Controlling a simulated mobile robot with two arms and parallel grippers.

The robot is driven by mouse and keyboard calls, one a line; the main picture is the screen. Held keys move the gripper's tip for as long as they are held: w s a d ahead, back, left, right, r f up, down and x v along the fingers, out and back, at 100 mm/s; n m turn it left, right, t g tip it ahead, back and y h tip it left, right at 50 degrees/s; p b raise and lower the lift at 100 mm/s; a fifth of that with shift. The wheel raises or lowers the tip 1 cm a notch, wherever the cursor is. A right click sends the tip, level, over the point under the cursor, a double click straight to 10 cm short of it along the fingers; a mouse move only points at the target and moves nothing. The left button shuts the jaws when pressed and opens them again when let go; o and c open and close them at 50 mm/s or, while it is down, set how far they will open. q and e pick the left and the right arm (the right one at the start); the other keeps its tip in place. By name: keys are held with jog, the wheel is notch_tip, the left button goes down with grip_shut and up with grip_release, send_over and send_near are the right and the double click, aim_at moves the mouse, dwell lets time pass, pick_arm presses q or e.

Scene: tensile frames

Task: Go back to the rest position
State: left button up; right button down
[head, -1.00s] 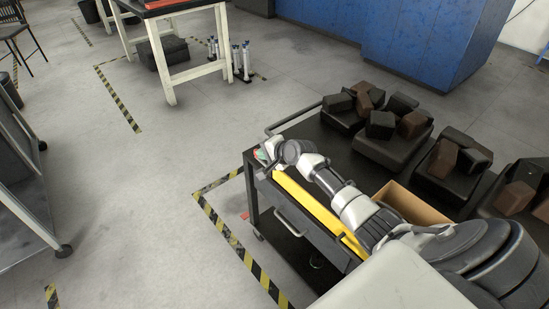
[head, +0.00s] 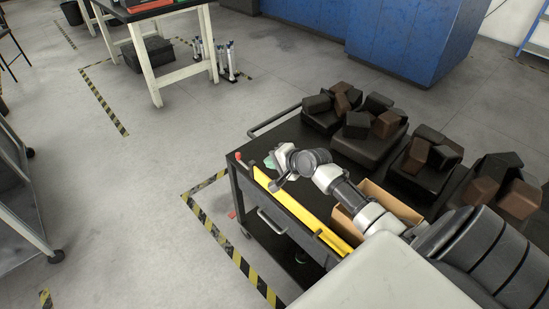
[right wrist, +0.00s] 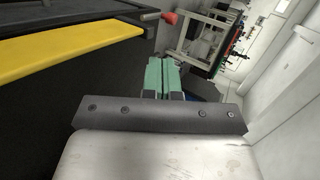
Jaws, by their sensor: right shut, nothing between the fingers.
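My right gripper (head: 271,163) is over the left end of the dark cart (head: 285,130), near its yellow strip (head: 297,209). Its green fingers also show in the right wrist view (right wrist: 163,76), where they are together with nothing between them. My right arm reaches in from the lower right, over the cart. My left gripper is not in view.
A cardboard box (head: 398,208) stands on the cart beside my right arm. Dark trays (head: 365,149) with black and brown blocks stand behind it. A red knob (head: 238,156) is at the cart's left corner. Open floor (head: 110,200) lies to the left.

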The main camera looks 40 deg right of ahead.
jog(key=shift+s+r, duration=0.2)
jog(key=shift+s, duration=0.1)
jog(key=shift+d, duration=0.1)
